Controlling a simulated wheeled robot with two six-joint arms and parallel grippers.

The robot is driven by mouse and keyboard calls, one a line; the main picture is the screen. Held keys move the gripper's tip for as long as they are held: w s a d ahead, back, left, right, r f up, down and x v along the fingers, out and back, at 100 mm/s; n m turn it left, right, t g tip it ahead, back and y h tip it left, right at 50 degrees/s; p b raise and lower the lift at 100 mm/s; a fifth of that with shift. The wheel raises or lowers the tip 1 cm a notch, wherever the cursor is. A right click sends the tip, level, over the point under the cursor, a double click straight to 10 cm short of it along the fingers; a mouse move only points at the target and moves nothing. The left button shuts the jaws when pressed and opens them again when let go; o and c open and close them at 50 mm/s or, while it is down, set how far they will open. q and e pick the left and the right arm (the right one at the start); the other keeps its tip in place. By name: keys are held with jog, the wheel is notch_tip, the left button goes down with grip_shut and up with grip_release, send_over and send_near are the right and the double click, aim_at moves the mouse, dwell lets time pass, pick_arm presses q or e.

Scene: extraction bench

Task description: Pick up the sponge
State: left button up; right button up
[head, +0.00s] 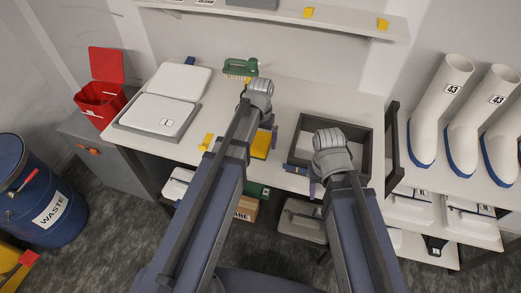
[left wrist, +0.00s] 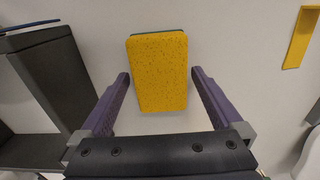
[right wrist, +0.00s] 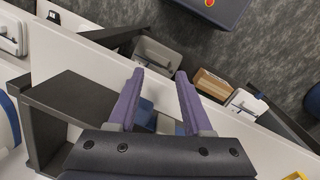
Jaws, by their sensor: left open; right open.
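The yellow sponge (head: 260,145) lies on the white bench top, partly hidden by my left arm in the head view. In the left wrist view the sponge (left wrist: 158,72) shows a yellow speckled face and a thin green edge at its far end. My left gripper (left wrist: 158,75) is open, with one finger on each side of the sponge's near part and a gap on both sides. I cannot tell its height above the bench. My right gripper (right wrist: 160,75) is open near the bench's front edge, by the dark open tray, with no object held between its fingers.
A dark open-topped tray (head: 304,120) stands right of the sponge. A green brush (head: 240,67) lies at the back, and white lidded containers (head: 162,115) sit at the left. A small yellow piece (head: 207,142) is near the front edge. White boots (head: 441,110) stand at the right.

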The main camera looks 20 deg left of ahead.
aim_at(260, 141)
pick_arm(q)
jog(key=shift+f, duration=0.7)
pick_arm(e)
jog(key=shift+f, duration=0.7)
pick_arm(q)
jog(key=shift+r, duration=0.1)
pick_arm(e)
jog(key=shift+r, duration=0.1)
pick_arm(q)
jog(key=c, duration=1.3)
jog(key=shift+r, duration=0.15)
pick_arm(e)
jog(key=shift+r, duration=0.2)
pick_arm(q)
notch_tip(260, 141, up, 10)
jog(key=p, duration=1)
pick_arm(e)
notch_tip(260, 141, up, 10)
jog(key=shift+f, duration=0.15)
